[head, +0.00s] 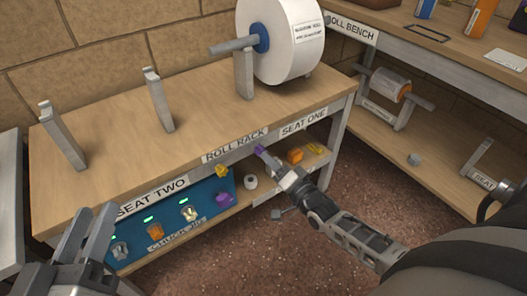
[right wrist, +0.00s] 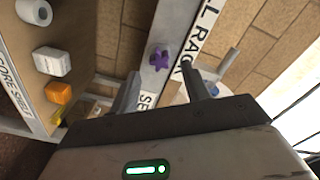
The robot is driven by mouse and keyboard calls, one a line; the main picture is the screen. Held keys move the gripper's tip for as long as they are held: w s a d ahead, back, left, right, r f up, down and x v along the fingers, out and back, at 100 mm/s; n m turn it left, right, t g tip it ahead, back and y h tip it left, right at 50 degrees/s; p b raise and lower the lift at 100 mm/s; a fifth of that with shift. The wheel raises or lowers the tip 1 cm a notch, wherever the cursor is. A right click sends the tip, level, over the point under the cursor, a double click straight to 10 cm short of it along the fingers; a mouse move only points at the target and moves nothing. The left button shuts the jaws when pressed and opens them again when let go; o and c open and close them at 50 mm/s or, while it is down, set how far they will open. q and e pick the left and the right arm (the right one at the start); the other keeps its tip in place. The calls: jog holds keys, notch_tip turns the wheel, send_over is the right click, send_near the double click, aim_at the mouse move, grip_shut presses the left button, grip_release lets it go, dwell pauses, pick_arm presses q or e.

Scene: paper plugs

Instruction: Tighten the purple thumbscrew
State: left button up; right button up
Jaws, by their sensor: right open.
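The purple thumbscrew (right wrist: 159,58) is a lobed knob on the front edge of the roll rack, between the ROLL RACK and SEAT ONE labels. In the head view only a bit of it (head: 260,149) shows beyond my right gripper (head: 270,160). In the right wrist view my right gripper (right wrist: 163,88) is open, its fingers on either side of the view of the knob. The knob appears just beyond the fingertips; I cannot tell whether they touch it. My left gripper (head: 92,213) is open and empty at the lower left, in front of the SEAT TWO end.
A large white roll (head: 285,45) sits on a post on the rack top (head: 200,110). A blue chuck jig panel (head: 190,222) with another purple knob (head: 225,199) stands below. The lower shelf holds small items, including an orange block (head: 295,155). A roll bench (head: 450,45) stands right.

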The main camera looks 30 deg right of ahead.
aim_at(260, 151)
jog(key=shift+w, duration=0.15)
jog(key=shift+w+a+b, duration=0.2)
jog(key=shift+w+b, duration=0.55)
jog(key=shift+w, duration=1.1)
jog(key=shift+c, duration=0.4)
jog(key=c, duration=0.8)
jog(key=shift+c, duration=0.2)
grip_shut()
jog(key=m, duration=0.3)
jog(key=shift+m, duration=0.4)
